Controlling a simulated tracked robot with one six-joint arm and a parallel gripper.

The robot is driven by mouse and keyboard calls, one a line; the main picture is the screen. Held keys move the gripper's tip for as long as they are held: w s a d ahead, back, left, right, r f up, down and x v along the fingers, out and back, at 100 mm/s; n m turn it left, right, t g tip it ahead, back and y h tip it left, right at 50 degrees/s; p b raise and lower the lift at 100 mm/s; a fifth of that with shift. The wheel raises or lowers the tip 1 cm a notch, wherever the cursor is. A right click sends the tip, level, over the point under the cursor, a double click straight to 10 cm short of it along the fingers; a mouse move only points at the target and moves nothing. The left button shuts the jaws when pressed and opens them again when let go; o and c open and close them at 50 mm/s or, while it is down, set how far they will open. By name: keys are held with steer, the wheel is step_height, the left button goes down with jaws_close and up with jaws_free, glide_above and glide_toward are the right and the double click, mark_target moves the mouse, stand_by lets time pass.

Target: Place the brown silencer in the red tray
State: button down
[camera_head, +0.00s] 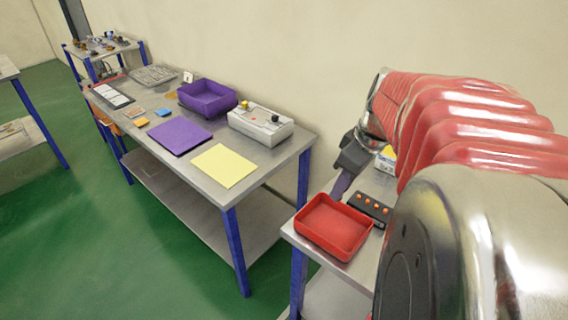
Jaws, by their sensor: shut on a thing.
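The red tray (335,226) is an open, shallow box near the front left corner of the right-hand metal table. No contents show in it. My gripper (340,192) is above the tray's far rim, with its fingers pointing down. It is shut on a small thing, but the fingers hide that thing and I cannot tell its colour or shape. I cannot make out a brown silencer anywhere in view.
A dark rack (370,209) with several orange pieces stands just right of the tray. A blue and yellow item (386,158) is behind my gripper. The left table holds a purple bin (207,98), a grey box (261,124) and a yellow sheet (225,165). A gap separates the two tables.

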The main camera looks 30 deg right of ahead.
steer(key=shift+f, duration=0.1)
glide_above(334, 229)
steer(key=s+x, duration=0.1)
steer(key=x, duration=0.5)
steer(key=shift+s+d, duration=0.15)
steer(key=shift+s, duration=0.05)
steer(key=shift+f, duration=0.2)
steer(key=shift+s+x, duration=0.2)
steer(key=shift+x, duration=0.65)
steer(key=shift+s+x, duration=0.2)
steer(key=shift+x, duration=0.7)
steer(key=shift+d+f, duration=0.15)
steer(key=c, duration=1.6)
jaws_free()
steer(key=shift+c, duration=0.2)
steer(key=shift+o, duration=0.3)
steer(key=v, duration=1.2)
